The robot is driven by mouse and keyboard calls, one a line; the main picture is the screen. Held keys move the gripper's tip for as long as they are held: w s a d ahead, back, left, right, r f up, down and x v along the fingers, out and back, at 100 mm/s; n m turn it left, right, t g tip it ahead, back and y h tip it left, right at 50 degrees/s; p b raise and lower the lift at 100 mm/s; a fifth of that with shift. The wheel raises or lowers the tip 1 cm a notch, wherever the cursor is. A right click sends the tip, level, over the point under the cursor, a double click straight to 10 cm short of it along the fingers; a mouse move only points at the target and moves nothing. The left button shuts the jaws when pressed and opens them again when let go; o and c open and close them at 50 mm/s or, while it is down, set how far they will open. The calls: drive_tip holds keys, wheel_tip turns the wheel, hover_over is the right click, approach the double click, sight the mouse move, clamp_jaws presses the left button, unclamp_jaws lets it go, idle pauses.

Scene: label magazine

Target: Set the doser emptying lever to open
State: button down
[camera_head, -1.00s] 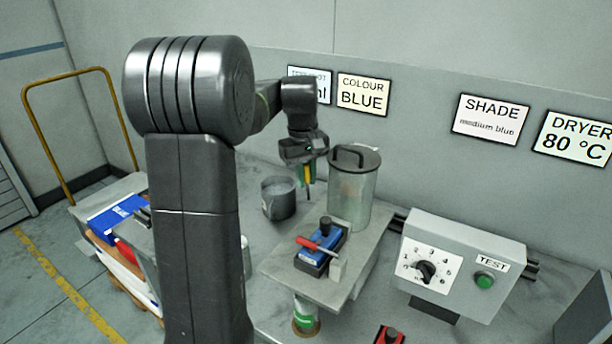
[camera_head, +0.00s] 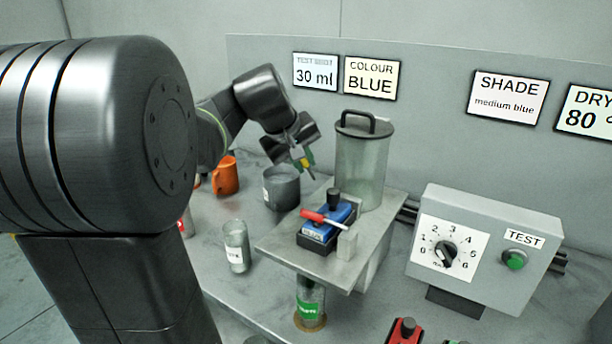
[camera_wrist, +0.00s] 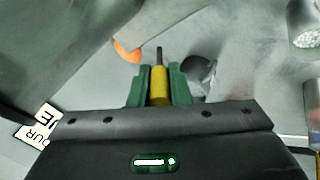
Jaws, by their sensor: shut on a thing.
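A blue block (camera_head: 342,213) with a dark base and black knob sits on a grey metal stand (camera_head: 290,247). A lever with a red grip (camera_head: 313,216) lies across it, its grip at the left; I take this for the doser lever. No marking for open is readable. My gripper (camera_head: 304,162) is behind and above the block, apart from the lever. In the wrist view its green fingers (camera_wrist: 159,88) are shut on a yellow-handled tool (camera_wrist: 160,82) with a thin dark tip. The lever is not recognisable in the wrist view.
A lidded metal canister (camera_head: 362,165) stands behind the block. A dark pot (camera_head: 282,190), an orange mug (camera_head: 226,177) and a clear glass (camera_head: 236,250) stand to the left. A dial box (camera_head: 480,240) with a green button is at the right.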

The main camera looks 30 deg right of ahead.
drive_tip(key=h+b, duration=0.1)
drive_tip(key=b, duration=0.3)
drive_tip(key=a+f+t+h+b, duration=0.1)
drive_tip(key=h+b, duration=0.1)
drive_tip(key=b, duration=0.3)
drive_tip(key=s+a+f+t+h+b, duration=0.1)
drive_tip(key=b, duration=0.4)
drive_tip(key=shift+f, duration=0.2)
drive_tip(key=shift+a+t+h+b, duration=0.1)
drive_tip(key=shift+t+h+b, duration=0.35)
drive_tip(key=shift+b, duration=0.3)
drive_tip(key=shift+r, duration=0.1)
drive_tip(key=c, duration=1.3)
unclamp_jaws()
drive_tip(key=shift+c, duration=0.2)
drive_tip(key=p+v, duration=0.2)
drive_tip(key=v, duration=1.1)
drive_tip(key=shift+a+r+p, duration=0.2)
drive_tip(key=shift+a+p, duration=0.15)
